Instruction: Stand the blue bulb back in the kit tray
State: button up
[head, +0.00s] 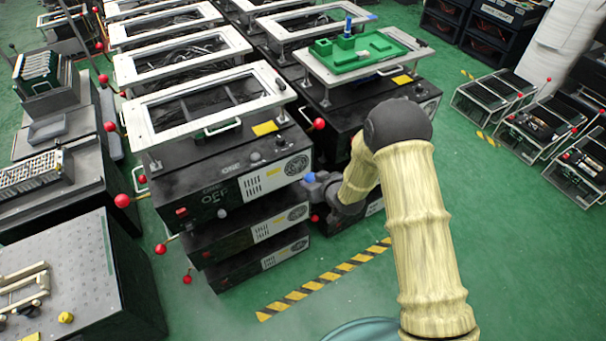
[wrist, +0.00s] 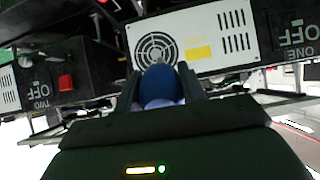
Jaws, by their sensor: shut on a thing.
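The blue bulb (wrist: 160,88) is between my gripper's two fingers (wrist: 163,92) in the wrist view. Its rounded blue end points away from my palm, and a paler part shows nearer the palm. In the head view the bulb (head: 309,178) shows as a small blue spot at the end of my gripper (head: 318,184), in front of the black fixture boxes. The green kit tray (head: 380,47) lies on a white-framed fixture at the back, above and right of my gripper. A blue upright piece (head: 348,27) stands on a green block in it.
Black boxes (head: 235,190) with red ball levers (head: 319,124) stand close left of my gripper. White frames (head: 205,103) top the fixtures. Grey benches stand at the left, and low racks (head: 545,125) at the right. Green floor is open at the right (head: 500,220).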

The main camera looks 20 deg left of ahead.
jog(key=s+d+f+m+t+h+p, duration=0.1)
jog(key=s+d+f+m+h+p, duration=0.1)
jog(key=d, duration=0.9)
jog(key=s+d+f+m+t+h+p, duration=0.1)
jog(key=s+d+f+m+h+p, duration=0.1)
jog(key=d, duration=1)
jog(key=s+d+f+m+t+h+p, duration=0.1)
jog(key=s+d+m+h+p, duration=0.3)
jog(key=d, duration=0.7)
jog(key=shift+s+d+f+m+t, duration=0.2)
jog(key=shift+s+f+m+t, duration=0.2)
jog(key=shift+f+m, duration=0.5)
